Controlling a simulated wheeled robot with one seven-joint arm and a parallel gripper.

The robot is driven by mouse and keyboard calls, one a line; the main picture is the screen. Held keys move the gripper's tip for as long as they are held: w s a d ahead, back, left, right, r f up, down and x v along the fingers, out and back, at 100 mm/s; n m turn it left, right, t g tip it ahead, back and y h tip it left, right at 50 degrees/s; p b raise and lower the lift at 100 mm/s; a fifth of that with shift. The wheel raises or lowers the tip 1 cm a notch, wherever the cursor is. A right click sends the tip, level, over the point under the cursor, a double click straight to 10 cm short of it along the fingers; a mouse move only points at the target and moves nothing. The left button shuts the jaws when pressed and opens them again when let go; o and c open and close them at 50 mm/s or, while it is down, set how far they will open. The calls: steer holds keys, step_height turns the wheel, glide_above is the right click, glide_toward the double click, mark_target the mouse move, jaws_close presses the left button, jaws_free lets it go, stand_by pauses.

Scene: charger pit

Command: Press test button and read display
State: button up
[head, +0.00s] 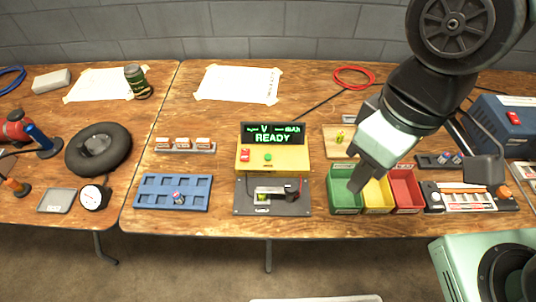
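The tester is a yellow box (288,161) in the middle of the table. Its dark display (271,133) stands at the back and shows READY in large green letters, with smaller green text above that is mostly too small to read. A round green button (268,157) and a red switch (245,154) sit on the box; no test label is readable. In front is a dark fixture plate (243,207) holding a clamp-like part and a small green-marked item (262,197). My gripper (357,188) points down over the green bin, right of the tester, apart from the button. Its finger gap is not visible.
Green (345,208), yellow (378,207) and red (407,207) bins stand right of the tester. A blue tray (150,199) with one small item lies left. A wooden tray (336,151) sits behind the bins. A black cable runs behind the display. Bare wood separates the blue tray and tester.

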jaws_close()
stand_by(1.4)
